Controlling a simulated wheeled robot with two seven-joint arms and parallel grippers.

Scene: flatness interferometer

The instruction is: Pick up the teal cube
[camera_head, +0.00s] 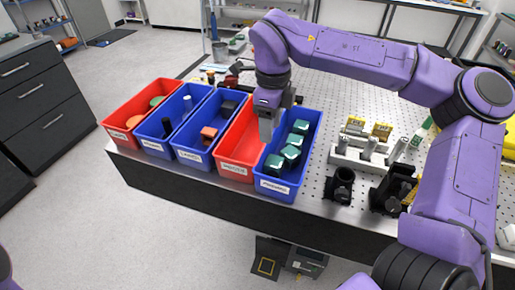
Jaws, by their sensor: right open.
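Several teal cubes (290,154) lie in the rightmost blue bin (275,189), spread from its near end to its far end. My right gripper (266,128) points down over the red bin (232,171) just left of that blue bin, close to their shared edge. Its jaws are open and hold nothing that I can see. Its fingers look narrow from this side and hide part of the red bin. My left gripper is out of view.
More bins stand to the left: a red one (120,136) and two blue ones (152,147), (192,159), holding small parts. Right of the cubes' bin are a grey optical fixture (362,160) and black mounts (341,186) on the perforated table.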

